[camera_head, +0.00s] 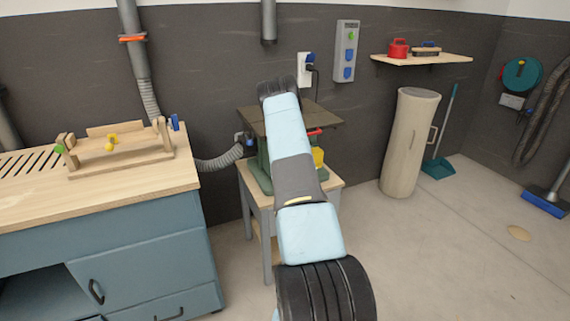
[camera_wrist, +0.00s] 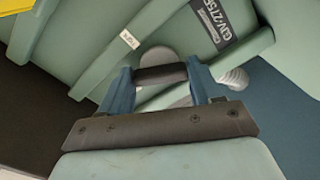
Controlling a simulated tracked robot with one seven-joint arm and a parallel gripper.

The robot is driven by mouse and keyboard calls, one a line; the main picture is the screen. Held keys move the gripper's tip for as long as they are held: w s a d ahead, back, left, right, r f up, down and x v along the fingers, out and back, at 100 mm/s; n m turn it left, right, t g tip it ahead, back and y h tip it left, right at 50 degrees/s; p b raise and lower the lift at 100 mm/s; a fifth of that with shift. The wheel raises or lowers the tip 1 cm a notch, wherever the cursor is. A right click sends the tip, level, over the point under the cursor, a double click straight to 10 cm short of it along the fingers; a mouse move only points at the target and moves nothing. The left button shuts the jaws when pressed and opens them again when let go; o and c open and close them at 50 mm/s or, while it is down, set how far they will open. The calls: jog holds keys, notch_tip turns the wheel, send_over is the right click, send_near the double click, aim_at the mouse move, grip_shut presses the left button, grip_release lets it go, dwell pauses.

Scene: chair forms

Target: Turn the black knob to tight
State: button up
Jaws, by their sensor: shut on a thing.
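The black knob (camera_wrist: 160,74) is a short dark bar in the wrist view, in front of a pale grey round part (camera_wrist: 159,56) on a green machine body (camera_wrist: 80,48). My gripper (camera_wrist: 158,76) has its two blue fingers on either side of the knob and is shut on it. A small white label (camera_wrist: 130,39) with dark lettering sits up and left of the knob, too small to read surely. In the head view my arm reaches to the green machine (camera_head: 262,170) with a dark flat top (camera_head: 322,116); the arm hides the gripper and knob there.
The machine stands on a wood-topped stand (camera_head: 334,184). A grey hose (camera_head: 220,160) runs to its left side. A blue workbench (camera_head: 150,262) with a wooden jig (camera_head: 118,158) is at left. A beige cylinder (camera_head: 409,140) stands at right; the right floor is largely clear.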

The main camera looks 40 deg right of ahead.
jog(key=shift+a+f+n, duration=0.15)
jog(key=shift+a+n, duration=0.05)
jog(key=shift+n, duration=1.25)
jog(key=shift+a+f+n, duration=0.1)
jog(key=shift+a+n, duration=0.05)
jog(key=shift+n, duration=1.3)
jog(key=o, duration=1.1)
jog(key=shift+d+r, duration=0.1)
jog(key=shift+d, duration=0.1)
jog(key=shift+c, duration=0.2)
jog(key=shift+s, duration=0.1)
jog(key=v, duration=1.3)
jog(key=shift+s, duration=0.25)
jog(key=shift+a, duration=0.1)
